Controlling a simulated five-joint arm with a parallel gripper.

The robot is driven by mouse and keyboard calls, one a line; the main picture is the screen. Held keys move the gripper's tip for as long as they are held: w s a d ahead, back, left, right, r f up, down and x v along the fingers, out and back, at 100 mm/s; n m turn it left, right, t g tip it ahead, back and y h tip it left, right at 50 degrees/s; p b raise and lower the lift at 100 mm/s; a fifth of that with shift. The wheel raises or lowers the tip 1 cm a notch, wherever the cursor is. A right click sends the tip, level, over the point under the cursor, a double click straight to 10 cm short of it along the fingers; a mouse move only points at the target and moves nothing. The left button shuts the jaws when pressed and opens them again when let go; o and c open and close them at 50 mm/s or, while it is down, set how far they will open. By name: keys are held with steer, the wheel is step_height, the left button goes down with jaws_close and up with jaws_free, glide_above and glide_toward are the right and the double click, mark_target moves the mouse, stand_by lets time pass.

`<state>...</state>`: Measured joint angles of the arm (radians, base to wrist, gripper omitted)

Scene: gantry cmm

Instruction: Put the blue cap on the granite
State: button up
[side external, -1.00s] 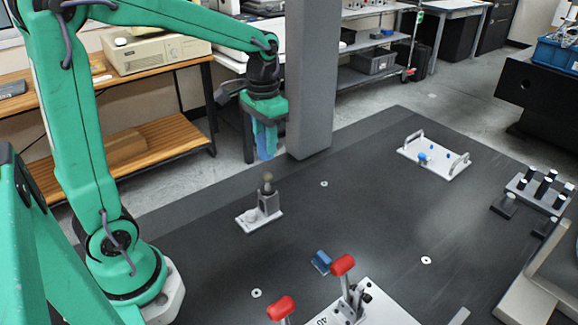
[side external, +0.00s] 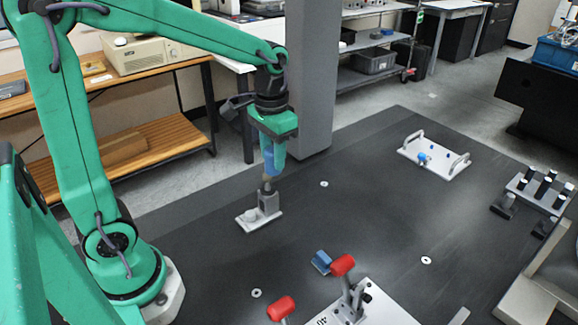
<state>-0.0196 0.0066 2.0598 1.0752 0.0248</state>
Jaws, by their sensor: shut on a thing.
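My gripper (side external: 270,172) points down at the left of the black granite (side external: 380,215). Its bluish fingers are shut on the small stem piece (side external: 267,186) on top of the grey block (side external: 269,202). The fingers hide the top of that piece. The block stands on a small white base at the left of the granite. A small blue piece (side external: 422,159), perhaps the blue cap, sits on a white tray (side external: 445,172) with two handles at the back right. A larger blue block (side external: 321,262) lies on the granite near the front. Which one is the cap I cannot tell for sure.
A grey column (side external: 312,80) stands close behind my gripper. A fixture with red-handled clamps (side external: 342,265) is at the front. A rack of black pegs (side external: 540,190) is at the right. The middle of the granite is mostly clear, with flat washer-like discs.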

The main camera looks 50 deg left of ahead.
steer(key=s+d+f, duration=0.3)
steer(key=s+d, duration=0.3)
steer(key=d, duration=0.1)
steer(key=s+d+f, duration=0.3)
steer(key=s+d, duration=0.3)
steer(key=d, duration=0.2)
steer(key=shift+s+d, duration=0.15)
steer(key=shift+d, duration=0.05)
steer(key=shift+a, duration=0.1)
steer(key=w+a+f, duration=0.4)
steer(key=w+a, duration=0.1)
steer(key=w+a+f, duration=0.3)
steer(key=shift+a, duration=0.25)
steer(key=shift+f, duration=0.15)
steer(key=shift+f, duration=1.85)
steer(key=shift+f, duration=0.15)
